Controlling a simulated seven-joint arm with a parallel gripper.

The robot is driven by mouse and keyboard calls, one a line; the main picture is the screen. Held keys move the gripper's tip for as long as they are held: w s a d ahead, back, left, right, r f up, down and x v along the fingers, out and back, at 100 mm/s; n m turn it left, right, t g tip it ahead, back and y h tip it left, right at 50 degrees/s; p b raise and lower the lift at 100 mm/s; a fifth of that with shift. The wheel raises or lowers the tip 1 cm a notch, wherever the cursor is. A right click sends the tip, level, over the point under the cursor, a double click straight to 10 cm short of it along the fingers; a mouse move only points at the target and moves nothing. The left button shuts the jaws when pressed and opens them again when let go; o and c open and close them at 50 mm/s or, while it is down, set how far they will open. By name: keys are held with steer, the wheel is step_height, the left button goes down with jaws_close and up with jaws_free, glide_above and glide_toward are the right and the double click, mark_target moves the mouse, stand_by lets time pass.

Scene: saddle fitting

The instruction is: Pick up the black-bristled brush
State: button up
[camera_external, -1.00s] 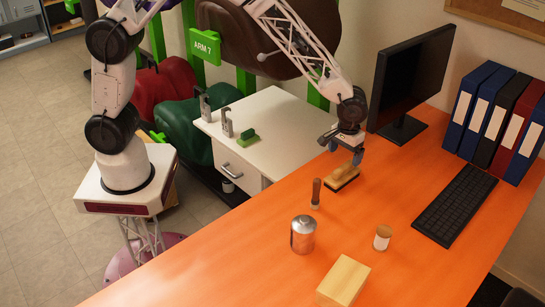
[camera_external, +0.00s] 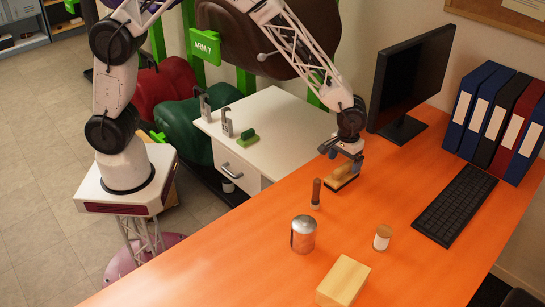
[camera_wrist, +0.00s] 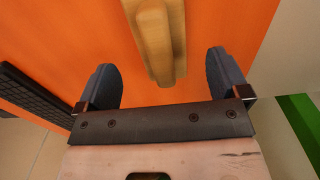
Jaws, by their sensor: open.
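The brush (camera_external: 342,178) has a tan wooden back and dark bristles underneath. It lies on the orange desk near the desk's back edge in the external view. In the wrist view its wooden back (camera_wrist: 158,35) extends from the top edge to between my fingers. My gripper (camera_external: 342,150) is at the brush's far end, low over it. In the wrist view my gripper (camera_wrist: 163,80) is open, with one blue-grey finger on each side of the brush and a gap on both sides. The bristles are hidden in the wrist view.
On the orange desk (camera_external: 420,200) stand a small dark-handled tool (camera_external: 316,194), a metal canister (camera_external: 303,234), a small jar (camera_external: 382,238) and a wooden block (camera_external: 343,281). A monitor (camera_external: 410,80) and keyboard (camera_external: 455,204) are to the right. A white cabinet (camera_external: 275,130) adjoins behind.

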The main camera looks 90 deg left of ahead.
mark_target(344, 166)
steer(key=shift+f, duration=2.6)
steer(key=c, duration=1.1)
steer(key=shift+r, duration=0.1)
